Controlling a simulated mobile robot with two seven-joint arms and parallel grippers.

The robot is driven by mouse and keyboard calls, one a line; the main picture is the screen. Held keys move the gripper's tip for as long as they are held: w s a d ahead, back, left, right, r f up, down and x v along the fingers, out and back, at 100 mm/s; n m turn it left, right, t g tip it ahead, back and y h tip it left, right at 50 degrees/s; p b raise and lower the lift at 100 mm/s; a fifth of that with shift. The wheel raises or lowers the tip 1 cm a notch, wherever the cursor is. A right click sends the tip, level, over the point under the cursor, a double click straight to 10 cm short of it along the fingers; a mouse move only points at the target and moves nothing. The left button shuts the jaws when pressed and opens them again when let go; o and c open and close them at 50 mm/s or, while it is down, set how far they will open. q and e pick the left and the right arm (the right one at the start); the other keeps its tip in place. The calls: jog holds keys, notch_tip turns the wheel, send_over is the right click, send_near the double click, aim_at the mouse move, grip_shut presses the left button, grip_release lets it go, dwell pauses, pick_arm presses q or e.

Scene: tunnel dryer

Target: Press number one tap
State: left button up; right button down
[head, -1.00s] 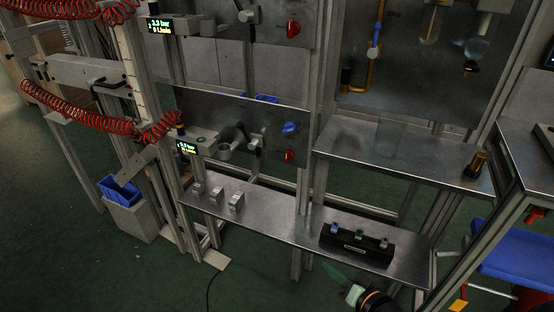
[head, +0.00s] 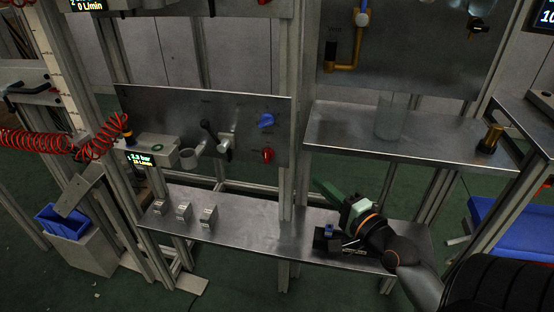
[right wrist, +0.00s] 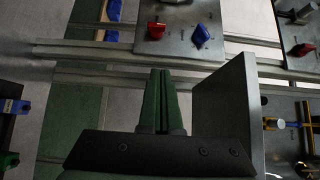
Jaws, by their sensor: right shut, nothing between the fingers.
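A black tap block (head: 352,246) sits on the lower steel shelf, partly covered by my right arm. Its blue tap (head: 329,231) shows at the left end; the other taps are hidden in the head view. In the right wrist view, a blue tap (right wrist: 22,107) and a green tap (right wrist: 9,160) show on the block at the left edge. No number is readable on them. My right gripper (head: 318,184), with green fingers, is shut and empty above the shelf, behind and above the block; its fingers (right wrist: 160,100) also fill the middle of the right wrist view.
The upper right shelf (head: 420,140) holds a clear beaker (head: 391,117) and a brass cylinder (head: 490,139). A steel panel behind carries a blue knob (head: 266,121) and a red knob (head: 267,155).

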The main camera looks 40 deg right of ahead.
jog(key=shift+w, duration=0.1)
send_near(270, 151)
jog(key=d, duration=0.3)
jog(key=w+b, duration=0.1)
jog(key=w, duration=0.1)
jog(key=shift+w+d, duration=0.15)
jog(key=shift+w, duration=0.2)
jog(key=w+a, duration=0.2)
jog(key=shift+w, duration=0.3)
pick_arm(q)
notch_tip(270, 151, up, 7)
jog(key=s+m+t+h, duration=0.2)
jog(key=h, duration=0.1)
jog(key=shift+s+d+f+m+h, duration=0.15)
jog(key=shift+s+d+m+h, duration=0.15)
jog(key=shift+s+d+m, duration=0.1)
pick_arm(e)
jog(key=shift+w+a, duration=0.3)
jog(key=shift+w, duration=0.05)
pick_arm(q)
jog(key=shift+w+a, duration=0.1)
